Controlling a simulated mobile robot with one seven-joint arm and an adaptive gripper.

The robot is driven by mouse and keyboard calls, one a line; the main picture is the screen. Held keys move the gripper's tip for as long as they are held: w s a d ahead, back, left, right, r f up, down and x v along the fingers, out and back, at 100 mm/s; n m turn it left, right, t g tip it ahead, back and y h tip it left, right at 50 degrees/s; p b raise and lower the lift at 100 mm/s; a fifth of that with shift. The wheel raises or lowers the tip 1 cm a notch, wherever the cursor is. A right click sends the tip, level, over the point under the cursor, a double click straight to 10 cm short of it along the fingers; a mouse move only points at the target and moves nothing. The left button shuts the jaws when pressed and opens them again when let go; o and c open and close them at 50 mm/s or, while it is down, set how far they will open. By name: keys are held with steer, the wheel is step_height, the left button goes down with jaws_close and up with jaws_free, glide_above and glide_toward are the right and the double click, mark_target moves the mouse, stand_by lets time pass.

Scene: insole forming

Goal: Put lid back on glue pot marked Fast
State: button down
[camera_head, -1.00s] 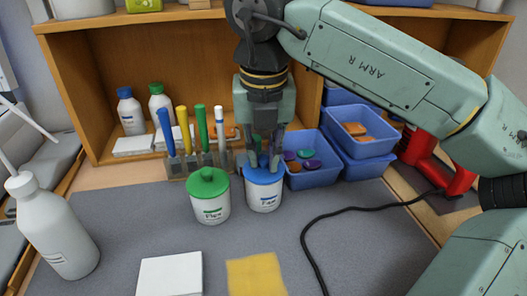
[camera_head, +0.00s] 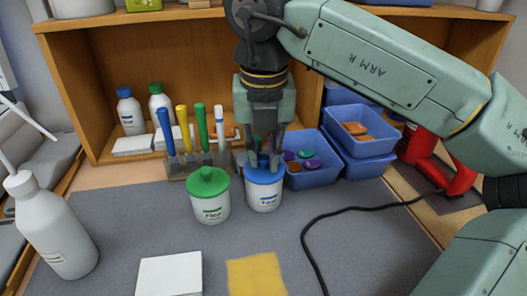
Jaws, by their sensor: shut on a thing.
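A white glue pot (camera_head: 264,197) with a blue label stands upright on the grey mat, with a blue lid (camera_head: 256,177) on its top. The small print on its label is too blurred to read surely. My gripper (camera_head: 264,165) points straight down and is shut on the knob of the blue lid. The lid looks level and seated on the rim, though the far side is hidden. A second white pot (camera_head: 210,209) with a green lid (camera_head: 207,182) stands just left of it, and its label seems to read "Flex".
A rack of coloured markers (camera_head: 195,160) stands behind the pots. Blue bins (camera_head: 314,177) are behind right. A white bottle (camera_head: 52,230) stands at left. A white pad (camera_head: 170,274), a yellow cloth (camera_head: 256,274) and a black cable (camera_head: 335,213) lie in front on the mat (camera_head: 370,250).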

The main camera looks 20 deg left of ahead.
steer(key=c, duration=1.4)
jaws_free()
steer(key=shift+c, duration=0.2)
steer(key=o, duration=0.5)
steer(key=shift+r, duration=0.1)
steer(key=shift+r+p, duration=2.45)
steer(key=shift+r, duration=1)
steer(key=shift+c, duration=0.7)
